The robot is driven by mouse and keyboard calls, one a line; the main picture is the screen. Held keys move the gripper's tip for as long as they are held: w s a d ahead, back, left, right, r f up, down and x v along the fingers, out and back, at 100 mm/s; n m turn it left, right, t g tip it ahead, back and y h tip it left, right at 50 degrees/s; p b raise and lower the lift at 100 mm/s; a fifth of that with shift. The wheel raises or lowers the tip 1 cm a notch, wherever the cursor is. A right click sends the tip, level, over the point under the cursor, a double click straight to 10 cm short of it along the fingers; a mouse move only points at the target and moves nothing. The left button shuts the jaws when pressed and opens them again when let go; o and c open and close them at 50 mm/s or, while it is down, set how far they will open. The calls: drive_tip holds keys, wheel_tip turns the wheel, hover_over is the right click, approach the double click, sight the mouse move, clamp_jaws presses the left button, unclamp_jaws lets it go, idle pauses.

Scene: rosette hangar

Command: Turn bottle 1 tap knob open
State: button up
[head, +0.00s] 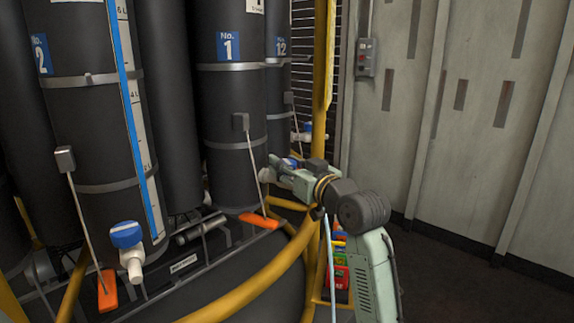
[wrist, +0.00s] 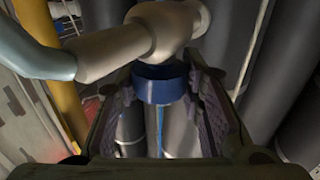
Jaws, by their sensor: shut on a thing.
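Bottle 1 (head: 226,105) is a tall black cylinder with a blue "No. 1" label in the head view. My gripper (head: 278,172) is at the tap low on its right side and hides most of the tap. In the wrist view, the blue tap knob (wrist: 162,85) sits between the two ridged finger pads of my gripper (wrist: 163,108), which is shut on it. The cream tap body (wrist: 165,25) runs across above the knob. How far the knob is turned cannot be told.
Bottle 2 (head: 75,110) stands at the left with its own blue-knobbed tap (head: 127,240). Bottle 12 (head: 278,70) stands behind bottle 1. A yellow rail (head: 270,275) curves in front, and a yellow post (head: 320,100) rises close to my arm. Open floor (head: 460,285) lies at the right.

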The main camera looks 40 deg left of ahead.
drive_tip(key=n+g, duration=0.2)
drive_tip(key=g, duration=0.2)
drive_tip(key=n+g, duration=0.3)
drive_tip(key=g, duration=0.1)
drive_tip(key=shift+w+y+b, duration=0.15)
drive_tip(key=shift+y+b, duration=0.25)
drive_tip(key=shift+n+g+h, duration=0.4)
drive_tip(key=shift+n+g, duration=1)
drive_tip(key=shift+g, duration=0.6)
drive_tip(key=shift+n+g, duration=0.3)
drive_tip(key=shift+g, duration=0.1)
drive_tip(key=o, duration=1.2)
drive_tip(key=v, duration=1.1)
drive_tip(key=shift+w+d+r, duration=0.1)
drive_tip(key=shift+d+r, duration=0.05)
drive_tip(key=shift+d, duration=0.25)
